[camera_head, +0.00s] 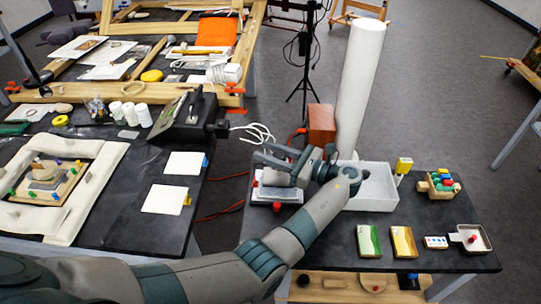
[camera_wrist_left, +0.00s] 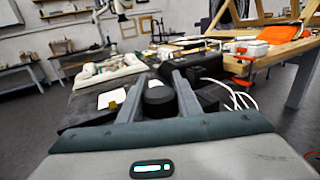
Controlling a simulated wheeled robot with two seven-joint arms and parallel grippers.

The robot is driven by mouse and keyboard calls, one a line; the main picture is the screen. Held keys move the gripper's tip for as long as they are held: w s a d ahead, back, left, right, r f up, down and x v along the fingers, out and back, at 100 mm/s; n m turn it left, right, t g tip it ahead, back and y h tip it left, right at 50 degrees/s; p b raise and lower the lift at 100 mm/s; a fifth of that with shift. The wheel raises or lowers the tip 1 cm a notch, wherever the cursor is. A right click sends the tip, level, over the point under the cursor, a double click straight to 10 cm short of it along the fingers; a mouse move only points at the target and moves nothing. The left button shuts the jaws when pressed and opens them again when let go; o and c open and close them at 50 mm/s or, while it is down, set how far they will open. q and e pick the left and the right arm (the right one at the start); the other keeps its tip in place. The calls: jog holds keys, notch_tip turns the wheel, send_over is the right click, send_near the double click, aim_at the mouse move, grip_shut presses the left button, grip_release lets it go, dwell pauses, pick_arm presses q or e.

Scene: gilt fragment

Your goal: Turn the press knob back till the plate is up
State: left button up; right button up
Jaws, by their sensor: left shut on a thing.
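My left gripper (camera_head: 268,158) is over the left end of the right-hand black table, above the small press. In the left wrist view its two fingers (camera_wrist_left: 160,90) stand on either side of a round black knob (camera_wrist_left: 157,100) and are shut on it. The press (camera_head: 290,194) shows in the head view as a pale block with red parts at its front and left. My gripper and arm hide most of its top, so the plate's height cannot be told. My right gripper is in neither view.
A white tray (camera_head: 376,204) and a tall white roll (camera_head: 362,75) stand right of my gripper. Green and yellow boxes (camera_head: 403,241), a block holder (camera_head: 439,185) and a small dish (camera_head: 484,248) lie further right. A cluttered table (camera_head: 120,172) stands left across a gap.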

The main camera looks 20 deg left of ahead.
pick_arm(q)
jog(key=shift+s+n+g+b, duration=0.15)
jog(key=shift+n+g+b, duration=0.35)
jog(key=shift+g, duration=0.35)
jog(key=shift+s+n+g+b, duration=0.15)
jog(key=shift+n+g+b, duration=0.2)
jog(key=shift+n+g, duration=0.4)
jog(key=shift+c, duration=0.2)
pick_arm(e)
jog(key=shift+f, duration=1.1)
pick_arm(q)
jog(key=shift+g, duration=0.3)
jog(key=o, duration=1.1)
jog(key=shift+a, duration=0.1)
jog(key=shift+s, duration=0.1)
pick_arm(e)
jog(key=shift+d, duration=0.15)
